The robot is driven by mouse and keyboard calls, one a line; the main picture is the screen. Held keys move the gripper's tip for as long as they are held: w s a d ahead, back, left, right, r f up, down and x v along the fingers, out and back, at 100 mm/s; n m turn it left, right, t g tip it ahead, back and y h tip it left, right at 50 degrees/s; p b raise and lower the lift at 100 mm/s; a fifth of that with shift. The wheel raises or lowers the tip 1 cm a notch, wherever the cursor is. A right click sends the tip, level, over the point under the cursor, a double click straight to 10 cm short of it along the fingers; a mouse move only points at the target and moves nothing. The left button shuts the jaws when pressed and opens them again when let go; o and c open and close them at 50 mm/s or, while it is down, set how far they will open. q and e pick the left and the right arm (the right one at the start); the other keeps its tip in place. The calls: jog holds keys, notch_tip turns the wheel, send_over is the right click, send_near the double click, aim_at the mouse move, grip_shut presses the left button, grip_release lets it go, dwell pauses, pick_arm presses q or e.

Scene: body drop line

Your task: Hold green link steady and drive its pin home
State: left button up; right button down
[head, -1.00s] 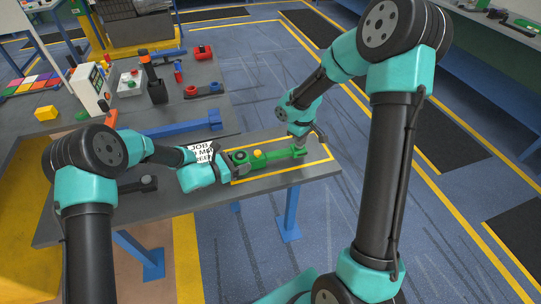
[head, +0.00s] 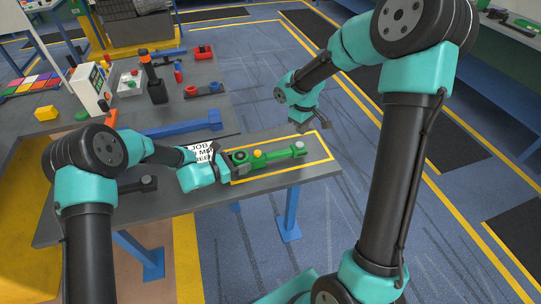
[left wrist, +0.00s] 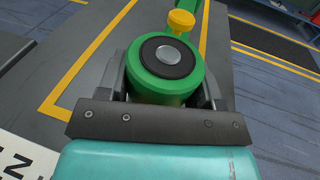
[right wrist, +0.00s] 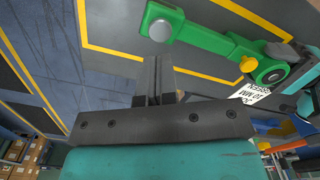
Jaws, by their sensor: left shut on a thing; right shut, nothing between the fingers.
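The green link (head: 275,154) lies on the table inside a yellow-outlined area, with a round boss at its left end and a yellow knob (head: 257,154) beside it. My left gripper (left wrist: 165,90) is shut on the round boss, one finger on each side. A grey pin head (head: 299,145) shows at the link's right end, and also in the right wrist view (right wrist: 160,30). How deep the pin sits is hard to tell. My right gripper (right wrist: 153,75) is shut and empty, apart from the link, above and beyond its pin end near the table's far right edge.
A printed job card (head: 202,150) lies beside my left gripper. A blue link (head: 180,128) lies behind it, and a dark part (head: 148,183) lies at the front left. A black holder (head: 157,90) and a white box (head: 91,88) stand further back.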

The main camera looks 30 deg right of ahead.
pick_arm(q)
jog(key=shift+f, duration=0.15)
pick_arm(e)
jog(key=shift+r, duration=1.6)
pick_arm(q)
jog(key=o, duration=1.2)
jog(key=shift+a, duration=0.1)
jog(key=a, duration=0.5)
jog(key=a+r, duration=0.1)
jog(key=a, duration=0.1)
jog(key=shift+s+a, duration=0.1)
jog(key=shift+a, duration=0.05)
